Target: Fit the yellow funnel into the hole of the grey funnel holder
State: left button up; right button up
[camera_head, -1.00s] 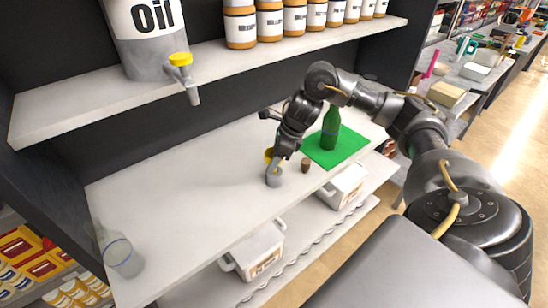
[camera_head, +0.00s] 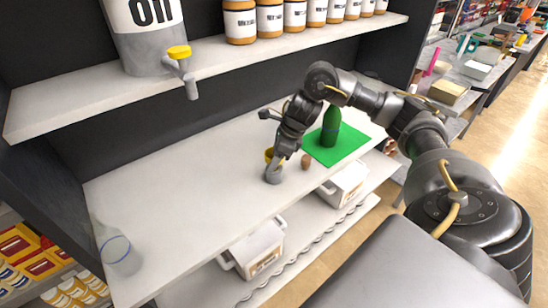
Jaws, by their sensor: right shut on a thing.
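My right gripper (camera_head: 277,160) is above the white table and points down. It is shut on the yellow funnel (camera_head: 268,155), which shows only as a small yellow patch beside the fingers. The grey funnel holder (camera_head: 272,177) stands on the table right under the gripper tips. The funnel is at or just above the holder; the fingers hide whether its tip is inside the hole. My left gripper is not in view.
A green bottle (camera_head: 331,127) stands on a green mat (camera_head: 349,146) to the right. A small brown cork (camera_head: 306,162) is beside the holder. An oil tank (camera_head: 145,35) with a tap is on the shelf above.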

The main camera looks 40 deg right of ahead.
jog(key=shift+f+b, duration=0.65)
jog(key=shift+f, duration=0.05)
jog(key=o, duration=1.1)
jog(key=shift+c, duration=0.2)
jog(key=p+v, duration=0.1)
jog(key=v, duration=1)
jog(key=shift+p, duration=0.4)
jog(key=shift+f, duration=0.1)
